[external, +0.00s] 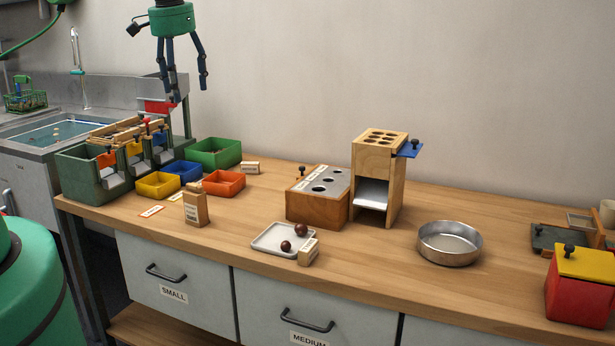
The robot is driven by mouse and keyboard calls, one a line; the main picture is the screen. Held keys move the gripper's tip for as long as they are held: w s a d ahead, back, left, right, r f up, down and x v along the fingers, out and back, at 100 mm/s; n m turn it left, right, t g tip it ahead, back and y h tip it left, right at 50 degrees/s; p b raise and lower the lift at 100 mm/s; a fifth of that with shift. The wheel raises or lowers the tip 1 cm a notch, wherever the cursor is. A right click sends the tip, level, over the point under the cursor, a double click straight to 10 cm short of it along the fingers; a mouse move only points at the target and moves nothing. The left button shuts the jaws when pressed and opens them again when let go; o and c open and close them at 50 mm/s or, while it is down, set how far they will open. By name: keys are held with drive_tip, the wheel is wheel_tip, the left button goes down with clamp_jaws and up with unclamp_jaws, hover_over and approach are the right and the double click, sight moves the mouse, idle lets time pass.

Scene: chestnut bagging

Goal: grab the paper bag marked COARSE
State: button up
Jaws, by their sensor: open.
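A small brown paper bag (201,207) stands upright on the wooden workbench, in front of the orange bin. It has a pale label on its front, too small to read, so I cannot tell whether it says COARSE. My gripper (188,92) hangs at the upper left with its fingers pointing down. It is open and empty, high above the bench, apart from the bag and up and to its left in the picture.
Yellow (157,186), blue (183,171), orange (223,183) and green (216,152) bins stand behind the bag. A pale tray (268,239) with two chestnuts lies to its right. A wooden block with holes (318,208), a wooden tower (367,158) and a metal pan (449,246) stand farther right.

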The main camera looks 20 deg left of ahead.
drive_tip(key=g, duration=0.2)
hover_over(193, 185)
wheel_tip(193, 185, down, 18)
drive_tip(key=shift+d+r, duration=0.15)
drive_tip(key=shift+r, duration=0.05)
drive_tip(key=shift+f, duration=0.1)
drive_tip(key=shift+f+b, duration=0.3)
drive_tip(key=shift+f, duration=3.9)
drive_tip(key=shift+f, duration=0.1)
drive_tip(key=shift+f+b, duration=0.5)
drive_tip(key=shift+f, duration=2)
drive_tip(key=c, duration=1.5)
